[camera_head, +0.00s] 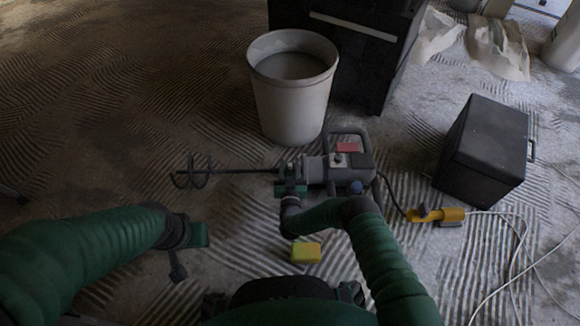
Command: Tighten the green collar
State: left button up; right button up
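A grey power mixer (348,168) lies on the floor with its spiral paddle (192,174) pointing left. A green band (290,189) shows at the front of the mixer, where the shaft meets its body. I cannot clearly separate this collar from my gripper there. My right gripper (291,177) is at that spot, against the shaft end of the mixer. Its fingers are small and dark, and their opening is unclear. My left gripper (177,270) hangs low at the left, apart from the mixer. Its fingers are too dark to read.
A pale bucket (291,105) with grey contents stands behind the mixer. A black box (484,145) stands at the right. A yellow plug connector (437,215) with white cables lies near it. A yellow sponge (305,252) lies in front. The ridged floor at the left is mostly clear.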

grip_shut()
jog(key=shift+w+r+g+p, duration=0.1)
jog(key=shift+r+g+p, duration=0.2)
jog(key=shift+p, duration=0.45)
jog(key=w+g+p, duration=0.1)
jog(key=p, duration=0.1)
jog(key=shift+r+g+p, duration=0.15)
jog(key=shift+g+p, duration=0.25)
jog(key=shift+w+g+p, duration=0.6)
jog(key=shift+g+p, duration=0.25)
jog(key=shift+g, duration=0.25)
jog(key=shift+w+d+f+g, duration=0.1)
jog(key=shift+w+f+g, duration=0.5)
jog(key=shift+g, duration=0.6)
